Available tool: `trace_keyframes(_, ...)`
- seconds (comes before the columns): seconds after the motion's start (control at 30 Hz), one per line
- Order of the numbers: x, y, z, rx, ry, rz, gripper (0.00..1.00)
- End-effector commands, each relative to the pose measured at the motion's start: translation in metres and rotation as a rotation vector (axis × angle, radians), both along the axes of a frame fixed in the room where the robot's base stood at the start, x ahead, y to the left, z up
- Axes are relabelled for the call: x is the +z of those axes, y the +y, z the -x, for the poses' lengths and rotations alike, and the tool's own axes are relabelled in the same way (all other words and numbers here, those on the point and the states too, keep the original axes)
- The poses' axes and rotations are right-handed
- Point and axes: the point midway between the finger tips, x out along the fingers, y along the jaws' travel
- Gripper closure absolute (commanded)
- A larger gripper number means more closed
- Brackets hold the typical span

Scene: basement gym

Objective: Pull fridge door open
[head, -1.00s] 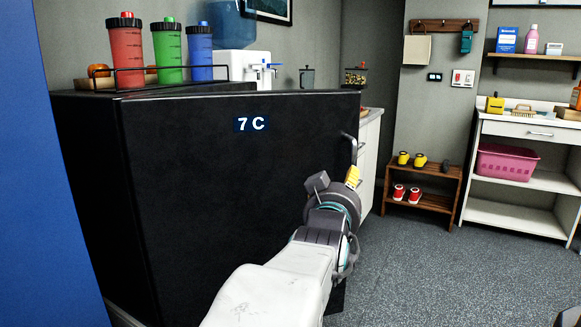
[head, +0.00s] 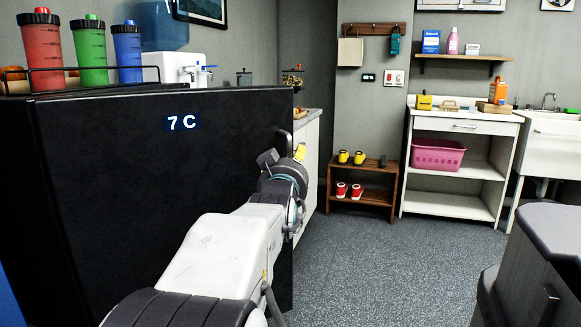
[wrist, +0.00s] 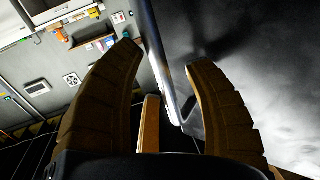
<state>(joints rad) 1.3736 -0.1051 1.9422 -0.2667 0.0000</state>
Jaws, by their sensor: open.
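The black fridge door (head: 150,200) with a "7 C" display (head: 182,123) fills the left of the head view. It reaches out past the fridge top and looks partly open. Its metal handle (head: 284,140) is by the right edge, partly hidden by my gripper (head: 284,154). The fingers are apart, with space visible on the bar's left side. The door surface (wrist: 265,80) is on the right there.
Red, green (head: 90,52) and blue bottles stand in a wire rack on the fridge. A white cabinet (head: 308,165) stands behind the door edge. A shoe rack (head: 361,190) and white shelf unit (head: 450,205) line the back. Grey floor is free; a dark padded object (head: 545,250) is at right.

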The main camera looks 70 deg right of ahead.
Motion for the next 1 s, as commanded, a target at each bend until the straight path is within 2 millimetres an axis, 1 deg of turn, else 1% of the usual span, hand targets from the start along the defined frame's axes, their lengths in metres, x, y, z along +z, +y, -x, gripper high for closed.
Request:
trace_keyframes(0.3, -0.0002, -0.0008, -0.0002, 0.000, 0.000, -0.001, 0.52)
trace_keyframes(0.83, -0.0001, -0.0006, -0.0001, 0.000, 0.000, 0.000, 1.00)
trace_keyframes(1.0, -0.0001, -0.0006, -0.0002, 0.000, 0.000, 0.000, 1.00)
